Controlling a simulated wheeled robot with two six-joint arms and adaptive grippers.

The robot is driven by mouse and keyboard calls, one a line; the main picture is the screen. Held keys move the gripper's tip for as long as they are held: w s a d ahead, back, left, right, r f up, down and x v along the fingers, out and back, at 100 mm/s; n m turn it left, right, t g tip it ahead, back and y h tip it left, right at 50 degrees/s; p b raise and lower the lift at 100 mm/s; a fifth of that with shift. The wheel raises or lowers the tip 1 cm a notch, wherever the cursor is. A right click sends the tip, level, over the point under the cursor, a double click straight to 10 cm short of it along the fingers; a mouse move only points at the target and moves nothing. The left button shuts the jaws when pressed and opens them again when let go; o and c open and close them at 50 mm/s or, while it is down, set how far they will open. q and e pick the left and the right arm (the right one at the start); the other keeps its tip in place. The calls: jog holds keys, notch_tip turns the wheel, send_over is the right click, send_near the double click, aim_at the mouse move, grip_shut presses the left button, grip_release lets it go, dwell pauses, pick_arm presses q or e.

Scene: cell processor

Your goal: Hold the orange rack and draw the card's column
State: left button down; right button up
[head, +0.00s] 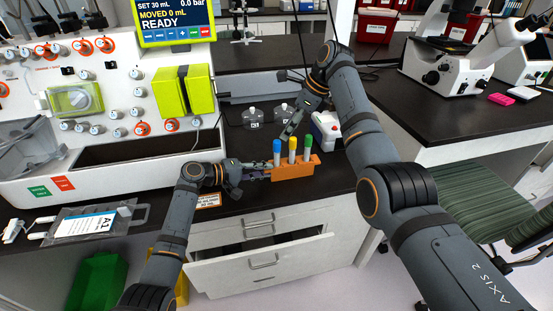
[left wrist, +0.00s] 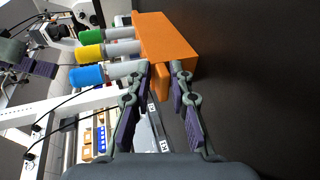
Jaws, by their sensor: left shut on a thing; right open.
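An orange rack (head: 292,172) stands on the dark bench near its front edge. It holds three tubes with blue (head: 277,147), yellow (head: 292,144) and green (head: 307,142) caps. My left gripper (head: 264,174) is shut on the rack's left end; the left wrist view shows its fingers (left wrist: 163,77) on either side of an orange part of the rack (left wrist: 178,42), on the blue-cap side. My right gripper (head: 297,124) is open and empty, just above and behind the tubes. A small orange-edged card (head: 207,200) lies at the bench's front edge; its text is too small to read fully.
The cell processor (head: 120,150) with its READY screen (head: 176,18) fills the left. A bag labelled A1 (head: 92,223) lies in front of it. Clear bottles (head: 253,118) and a white container (head: 326,131) stand behind the rack. A drawer (head: 262,264) below is partly open.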

aim_at(280, 142)
jog(key=x, duration=0.7)
jog(key=shift+a+f, duration=0.15)
jog(key=shift+f, duration=0.15)
grip_shut()
